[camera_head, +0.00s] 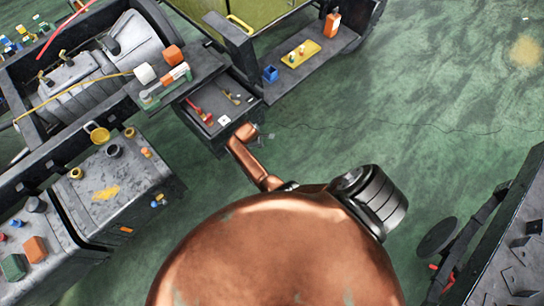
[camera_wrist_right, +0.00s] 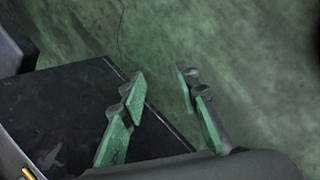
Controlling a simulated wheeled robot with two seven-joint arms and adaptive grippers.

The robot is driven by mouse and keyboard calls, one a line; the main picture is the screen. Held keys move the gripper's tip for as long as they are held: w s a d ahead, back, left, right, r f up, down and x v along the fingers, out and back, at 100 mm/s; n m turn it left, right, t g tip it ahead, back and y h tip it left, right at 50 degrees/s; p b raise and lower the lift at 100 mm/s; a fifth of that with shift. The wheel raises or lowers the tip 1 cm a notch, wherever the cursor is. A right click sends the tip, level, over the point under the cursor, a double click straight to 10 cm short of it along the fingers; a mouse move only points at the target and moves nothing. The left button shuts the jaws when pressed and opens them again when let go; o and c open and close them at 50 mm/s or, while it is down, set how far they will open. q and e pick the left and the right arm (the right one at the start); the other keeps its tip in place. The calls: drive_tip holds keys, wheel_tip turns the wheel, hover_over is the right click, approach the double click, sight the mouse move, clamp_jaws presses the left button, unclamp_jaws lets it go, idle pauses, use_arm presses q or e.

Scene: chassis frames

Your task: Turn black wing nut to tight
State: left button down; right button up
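I cannot clearly pick out the black wing nut in either view. Small dark caps stand on the grey boxes at the left of the head view, one dark cap (camera_head: 113,151) on the nearer box top, but their shape is too small to tell. My right gripper (camera_wrist_right: 160,80) shows in the right wrist view, with two green-padded fingers spread apart and nothing between them. Green floor shows beyond the fingers, and a dark flat panel (camera_wrist_right: 60,110) lies behind the left finger. My left gripper does not show.
A dark tray (camera_head: 228,104) with red-handled tools is at upper centre. A step (camera_head: 325,55) holds a yellow plate (camera_head: 300,54), an orange bottle (camera_head: 332,24) and a blue cup (camera_head: 270,74). A dark frame (camera_head: 510,250) stands at lower right. Green floor (camera_head: 440,110) is open on the right.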

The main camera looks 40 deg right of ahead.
drive_tip(key=s+f+m+y+p, duration=0.1)
drive_tip(key=s+f+m+p, duration=0.1)
drive_tip(key=s+f, duration=0.6)
drive_tip(key=shift+s+a+f, duration=0.25)
drive_tip(key=shift+s+a, duration=0.2)
drive_tip(key=shift+s, duration=0.35)
